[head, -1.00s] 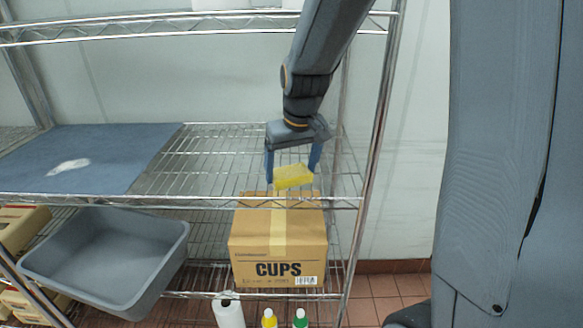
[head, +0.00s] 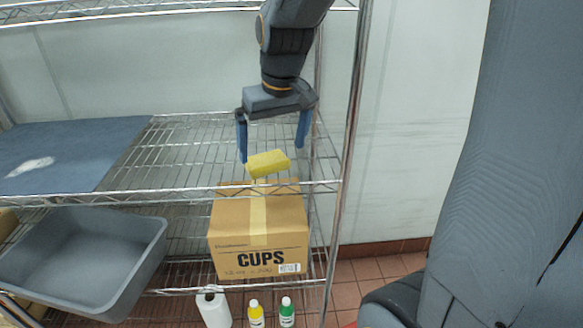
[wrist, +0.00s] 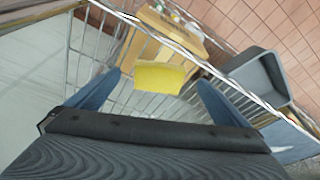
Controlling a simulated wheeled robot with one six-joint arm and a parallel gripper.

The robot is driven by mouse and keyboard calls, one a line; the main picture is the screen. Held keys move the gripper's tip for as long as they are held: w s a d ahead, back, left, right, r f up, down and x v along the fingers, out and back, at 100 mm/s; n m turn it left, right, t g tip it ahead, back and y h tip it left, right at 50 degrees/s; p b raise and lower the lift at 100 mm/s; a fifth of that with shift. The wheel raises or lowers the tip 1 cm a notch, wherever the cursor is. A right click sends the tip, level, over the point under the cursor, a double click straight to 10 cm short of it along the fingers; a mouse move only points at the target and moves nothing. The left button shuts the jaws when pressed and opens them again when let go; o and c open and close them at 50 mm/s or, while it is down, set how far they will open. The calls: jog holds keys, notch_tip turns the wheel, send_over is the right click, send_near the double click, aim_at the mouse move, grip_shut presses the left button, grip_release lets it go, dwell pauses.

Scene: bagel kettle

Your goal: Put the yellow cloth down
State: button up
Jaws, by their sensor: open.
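The yellow cloth (head: 268,164) looks like a small folded block. It lies on the wire shelf (head: 190,150) near its front edge, toward the right end. My gripper (head: 272,150) is open above it, with one blue finger on each side and gaps between fingers and cloth. In the wrist view the yellow cloth (wrist: 160,77) sits between and beyond the tips of my open gripper (wrist: 158,82), apart from both fingers.
A blue mat (head: 85,140) with a white patch covers the shelf's left part. Below are a grey bin (head: 60,265) and a cardboard CUPS box (head: 235,235). A shelf post (head: 347,170) rises right of my gripper. Wire shelf between mat and cloth is bare.

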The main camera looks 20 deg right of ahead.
jog(key=s+b, duration=0.2)
jog(key=s, duration=0.7)
jog(key=s+f+g, duration=0.2)
jog(key=s+f, duration=0.2)
jog(key=f, duration=1)
jog(key=shift+a+f+m, duration=0.2)
jog(key=shift+f+m, duration=0.1)
jog(key=shift+m, duration=0.1)
jog(key=shift+w+r, duration=0.1)
jog(key=shift+w, duration=0.05)
